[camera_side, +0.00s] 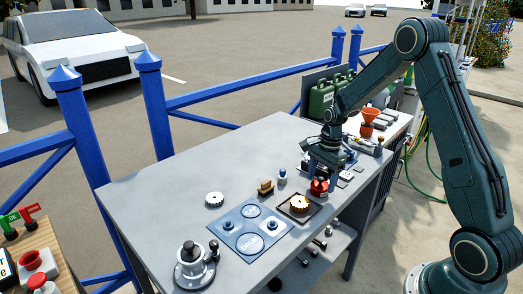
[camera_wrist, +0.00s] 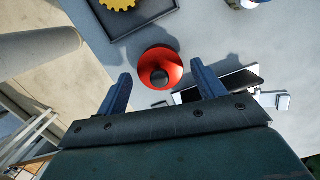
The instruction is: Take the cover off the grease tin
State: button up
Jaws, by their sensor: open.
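A round red tin cover with a dark knob on top, which I take for the grease tin's, stands on the grey table. The red cover (camera_side: 318,187) shows below my gripper in the side view. In the wrist view the red cover (camera_wrist: 160,58) lies ahead of and partly between the fingertips, and the tin's body is hidden beneath it. My gripper (camera_side: 322,168) is open and empty, pointing down just above the cover. In the wrist view its blue fingers (camera_wrist: 161,76) are spread on either side of the dark knob; I see no contact.
A dark tray (camera_side: 282,211) holding a yellow gear (camera_side: 299,203) lies close to the cover. A blue mat (camera_side: 251,246) with round marks, a white gear (camera_side: 214,199) and a winch (camera_side: 193,268) stand leftward. Small dark parts crowd the right side. The table's back left is clear.

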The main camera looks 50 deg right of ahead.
aim_at(322, 178)
jog(key=c, duration=1.3)
jog(key=shift+f, duration=0.1)
grip_shut()
notch_tip(322, 178, up, 20)
